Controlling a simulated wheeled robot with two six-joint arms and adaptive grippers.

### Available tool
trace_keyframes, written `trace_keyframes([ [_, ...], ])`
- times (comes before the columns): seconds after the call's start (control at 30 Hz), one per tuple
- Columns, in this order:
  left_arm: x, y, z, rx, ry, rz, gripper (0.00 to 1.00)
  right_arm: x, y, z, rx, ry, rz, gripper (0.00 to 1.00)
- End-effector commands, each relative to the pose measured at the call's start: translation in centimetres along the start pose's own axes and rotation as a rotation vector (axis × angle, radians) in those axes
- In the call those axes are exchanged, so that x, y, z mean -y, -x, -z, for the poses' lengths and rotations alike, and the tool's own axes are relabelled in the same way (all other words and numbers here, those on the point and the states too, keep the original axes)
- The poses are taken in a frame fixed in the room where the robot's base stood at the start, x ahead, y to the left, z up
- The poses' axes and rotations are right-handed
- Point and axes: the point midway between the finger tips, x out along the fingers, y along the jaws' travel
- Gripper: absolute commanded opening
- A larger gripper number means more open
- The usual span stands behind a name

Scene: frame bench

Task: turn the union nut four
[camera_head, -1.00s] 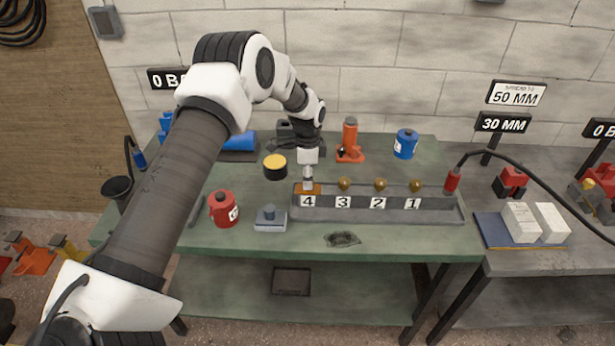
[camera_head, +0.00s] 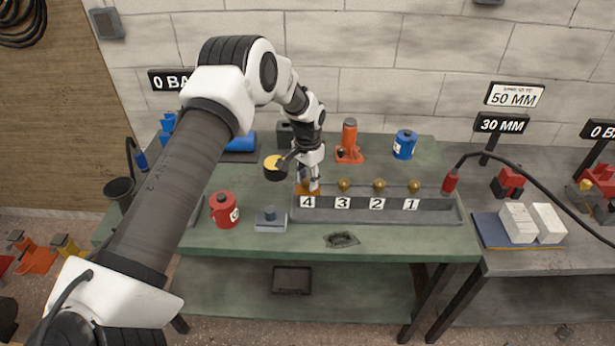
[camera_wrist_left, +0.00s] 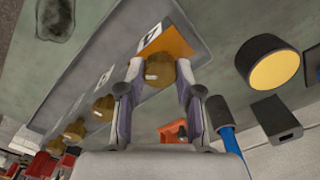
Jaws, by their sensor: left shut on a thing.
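Union nut four is a brass nut (camera_wrist_left: 158,70) on an orange plate (camera_wrist_left: 172,42) at the left end of the grey manifold tray (camera_head: 380,212), behind the label 4 (camera_head: 308,202). My left gripper (camera_head: 308,186) points down over it and is shut on it. In the left wrist view the gripper's two fingers (camera_wrist_left: 157,78) stand one on each side of the nut. In the head view the fingers mostly hide the nut. Brass nuts three (camera_head: 344,185), two (camera_head: 379,186) and one (camera_head: 415,187) stand in a row to the right. My right gripper is not in view.
A black can with a yellow top (camera_head: 275,167) stands close behind left of the gripper. A red canister (camera_head: 224,210) and a grey block (camera_head: 270,218) are at the front left. An orange jack (camera_head: 349,142) and a blue canister (camera_head: 404,145) stand behind. A red-ended hose (camera_head: 450,181) is at the tray's right end.

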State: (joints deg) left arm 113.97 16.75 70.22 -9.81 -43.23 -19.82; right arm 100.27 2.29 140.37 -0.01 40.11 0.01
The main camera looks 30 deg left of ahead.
Motion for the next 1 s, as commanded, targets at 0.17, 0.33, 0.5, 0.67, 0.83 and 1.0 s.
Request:
trace_keyframes([
  [0.17, -0.19, -0.32, -0.29, 0.010, 0.163, -0.003, 0.00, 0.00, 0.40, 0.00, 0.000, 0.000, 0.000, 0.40],
  [0.33, -0.19, -0.36, -0.30, 0.010, 0.306, -0.003, 0.00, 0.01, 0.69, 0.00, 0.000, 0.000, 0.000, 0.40],
  [0.5, -0.18, -0.38, -0.30, 0.010, 0.415, -0.002, 0.00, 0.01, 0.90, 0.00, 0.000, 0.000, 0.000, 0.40],
  [0.67, -0.17, -0.39, -0.28, 0.010, 0.485, -0.001, 0.00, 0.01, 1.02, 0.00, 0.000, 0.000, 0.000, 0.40],
  [0.83, -0.16, -0.39, -0.27, 0.010, 0.523, -0.001, 0.00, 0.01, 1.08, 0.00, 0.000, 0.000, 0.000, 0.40],
  [1.0, -0.15, -0.39, -0.27, 0.009, 0.533, -0.001, 0.00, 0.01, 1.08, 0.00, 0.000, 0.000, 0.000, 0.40],
])
